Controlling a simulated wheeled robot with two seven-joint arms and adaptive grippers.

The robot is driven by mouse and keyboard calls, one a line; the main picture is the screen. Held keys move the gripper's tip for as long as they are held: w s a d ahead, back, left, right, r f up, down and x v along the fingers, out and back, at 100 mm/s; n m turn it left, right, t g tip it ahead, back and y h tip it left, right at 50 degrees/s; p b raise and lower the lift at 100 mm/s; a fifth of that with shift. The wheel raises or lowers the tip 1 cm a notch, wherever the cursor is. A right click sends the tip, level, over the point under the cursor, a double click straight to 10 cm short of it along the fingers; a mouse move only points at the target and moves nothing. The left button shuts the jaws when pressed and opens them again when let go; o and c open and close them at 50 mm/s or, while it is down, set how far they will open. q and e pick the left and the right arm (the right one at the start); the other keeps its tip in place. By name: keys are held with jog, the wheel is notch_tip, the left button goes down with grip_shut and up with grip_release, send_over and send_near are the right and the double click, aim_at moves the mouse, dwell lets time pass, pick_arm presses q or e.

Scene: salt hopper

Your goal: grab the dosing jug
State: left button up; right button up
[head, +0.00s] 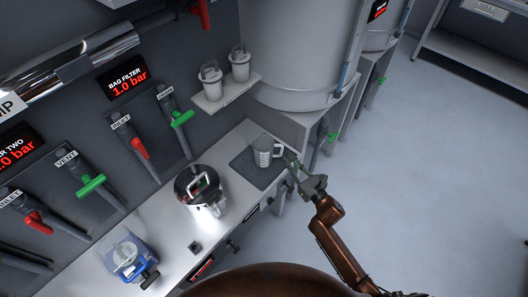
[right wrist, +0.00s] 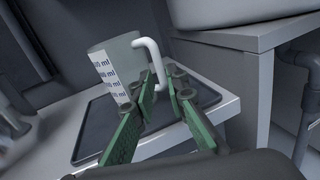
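The dosing jug (head: 263,153) is a pale grey, see-through cup with a white handle. It stands upright on a dark mat (head: 246,174) on the bench. In the right wrist view the jug (right wrist: 117,68) shows blue ml marks, and its handle (right wrist: 154,55) points toward my gripper. My right gripper (head: 291,163) is at the handle side of the jug. In the right wrist view its green fingers (right wrist: 162,82) are apart, with the handle's lower part at the gap between the tips; I cannot tell whether they touch it. My left gripper is out of view.
Two lidded canisters (head: 225,76) sit on a wall shelf. A large hopper (head: 300,50) stands behind. The floor at right is clear.

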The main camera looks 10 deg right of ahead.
aim_at(281, 155)
jog(key=x, duration=0.6)
jog(key=shift+f+b, duration=0.1)
jog(key=shift+b, duration=0.25)
jog(key=shift+c, duration=0.3)
grip_shut()
jog(key=shift+r, duration=0.2)
